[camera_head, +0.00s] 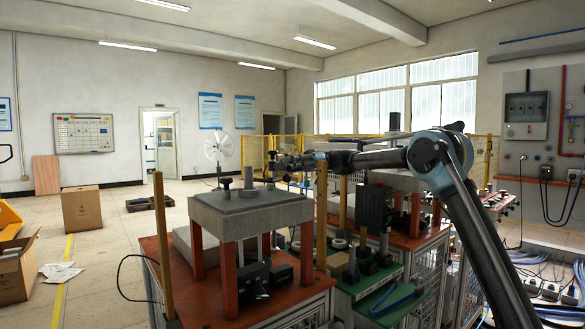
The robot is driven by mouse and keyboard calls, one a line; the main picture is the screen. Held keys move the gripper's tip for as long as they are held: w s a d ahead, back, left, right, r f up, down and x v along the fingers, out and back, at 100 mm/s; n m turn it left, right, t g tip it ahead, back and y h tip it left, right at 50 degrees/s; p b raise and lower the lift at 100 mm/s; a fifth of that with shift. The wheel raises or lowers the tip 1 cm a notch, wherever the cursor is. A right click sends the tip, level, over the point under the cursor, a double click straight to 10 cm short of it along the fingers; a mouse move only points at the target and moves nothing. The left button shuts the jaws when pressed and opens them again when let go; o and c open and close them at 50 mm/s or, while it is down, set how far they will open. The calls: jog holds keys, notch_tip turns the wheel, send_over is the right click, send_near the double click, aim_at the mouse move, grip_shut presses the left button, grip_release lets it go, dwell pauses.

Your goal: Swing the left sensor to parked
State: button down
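A grey block (245,212) on red-brown legs stands on the left workbench (200,300). A small black-topped knob (226,184) stands upright on its top, and a slim grey upright post (248,178) stands to the right of it. I cannot tell for certain which part is the left sensor, or its swing angle. My arm reaches in from the right. My gripper (282,167) is above the block's back right part, to the right of the post and seemingly apart from it. Its fingers are too small and dark to show whether they are open.
A dark box device (252,283) sits under the block. A yellow-brown post (163,245) rises at the bench's left. A green-topped bench (365,285) with several fixtures stands to the right. Cardboard boxes (82,208) and open floor lie at left.

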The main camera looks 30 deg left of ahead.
jog(key=shift+w, duration=0.2)
jog(key=c, duration=1.4)
grip_release()
jog(key=shift+w+f, duration=0.1)
jog(key=shift+o, duration=0.2)
jog(key=shift+r, duration=0.5)
notch_tip(320, 180, up, 9)
